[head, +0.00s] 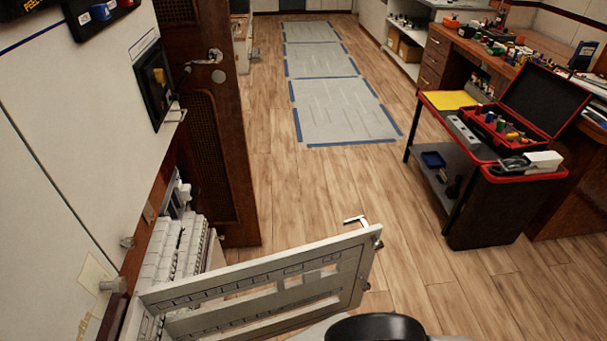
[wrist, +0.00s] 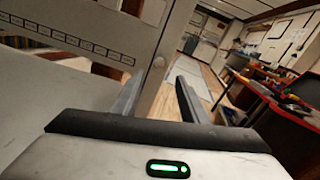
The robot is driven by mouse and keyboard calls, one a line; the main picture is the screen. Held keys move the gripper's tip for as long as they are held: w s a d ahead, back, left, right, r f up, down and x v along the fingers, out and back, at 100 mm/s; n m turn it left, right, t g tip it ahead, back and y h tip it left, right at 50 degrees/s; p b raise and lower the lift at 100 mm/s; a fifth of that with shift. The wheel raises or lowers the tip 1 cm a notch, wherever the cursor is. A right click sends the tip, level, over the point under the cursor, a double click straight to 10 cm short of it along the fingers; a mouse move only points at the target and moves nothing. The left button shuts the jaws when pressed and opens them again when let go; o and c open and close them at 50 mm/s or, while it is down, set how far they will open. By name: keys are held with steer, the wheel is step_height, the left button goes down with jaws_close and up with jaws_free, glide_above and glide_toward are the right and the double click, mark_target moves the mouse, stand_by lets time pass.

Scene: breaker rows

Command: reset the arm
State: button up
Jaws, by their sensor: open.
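My gripper (wrist: 158,97) shows in the wrist view with its two fingers apart and nothing between them. In the head view the fingers do not show; a dark rounded part of my arm is at the bottom edge. The open breaker panel door (head: 255,285) stands out from the wall at the lower left of the head view. In the wrist view the door (wrist: 95,40) fills the upper left, close to the left finger; I cannot tell whether they touch. Rows of breakers (head: 178,248) show in the cabinet behind the door.
A red and black tool cart (head: 510,175) with an open toolbox (head: 540,105) stands at the right, beside a wooden desk (head: 465,55). A brown wooden cabinet door (head: 205,120) stands at the left. Blue-edged grey mats (head: 340,108) lie at the back. The middle floor is clear.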

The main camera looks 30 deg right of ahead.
mark_target(368, 289)
steer(key=w, duration=0.7)
steer(key=w+d, duration=0.1)
steer(key=w, duration=0.2)
steer(key=shift+w, duration=0.2)
steer(key=shift+d, duration=0.1)
steer(key=shift+s+d, duration=0.1)
